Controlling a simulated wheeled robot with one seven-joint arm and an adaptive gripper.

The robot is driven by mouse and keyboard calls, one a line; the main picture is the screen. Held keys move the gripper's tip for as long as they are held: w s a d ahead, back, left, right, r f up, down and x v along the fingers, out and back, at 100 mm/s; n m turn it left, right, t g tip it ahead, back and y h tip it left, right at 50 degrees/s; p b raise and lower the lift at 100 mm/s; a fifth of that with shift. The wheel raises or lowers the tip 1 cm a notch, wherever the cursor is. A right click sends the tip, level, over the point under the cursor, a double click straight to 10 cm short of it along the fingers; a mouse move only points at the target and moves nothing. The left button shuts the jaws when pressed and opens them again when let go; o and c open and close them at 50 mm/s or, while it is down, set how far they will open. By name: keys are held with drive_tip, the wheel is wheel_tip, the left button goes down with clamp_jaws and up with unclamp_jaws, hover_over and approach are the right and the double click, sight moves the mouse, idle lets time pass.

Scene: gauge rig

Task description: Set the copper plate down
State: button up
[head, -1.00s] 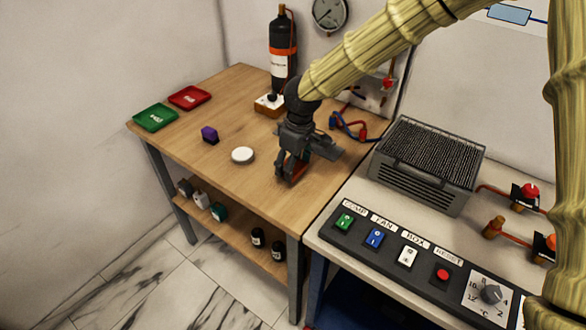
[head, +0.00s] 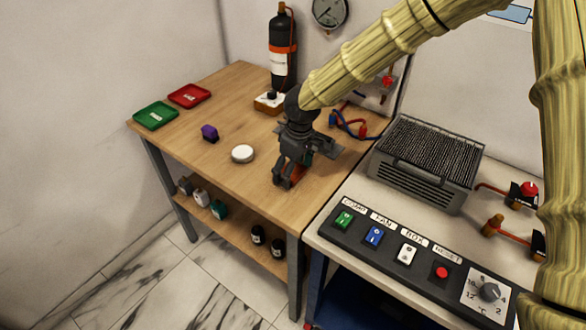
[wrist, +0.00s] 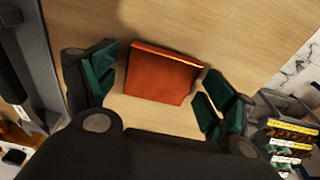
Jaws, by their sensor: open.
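The copper plate (wrist: 161,74) is an orange-brown square that lies on the wooden table (head: 240,195). In the wrist view it sits between the two green-padded fingers of my gripper (wrist: 160,92), with a gap on each side. My gripper is open. In the head view my gripper (head: 287,184) is low over the right part of the table, and only a small reddish piece of the plate (head: 297,172) shows behind the fingers. The rest of the plate is hidden there.
A white disc (head: 242,153) and a purple block (head: 210,133) are left of my gripper. Green (head: 156,115) and red (head: 189,95) trays lie at the far left. A grey finned box (head: 425,165) and a switch panel (head: 390,250) are on the right. The table's front left is clear.

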sight(297, 173)
wheel_tip(297, 173, up, 12)
drive_tip(key=d+b, duration=0.1)
drive_tip(key=shift+s, duration=0.4)
idle(0.3)
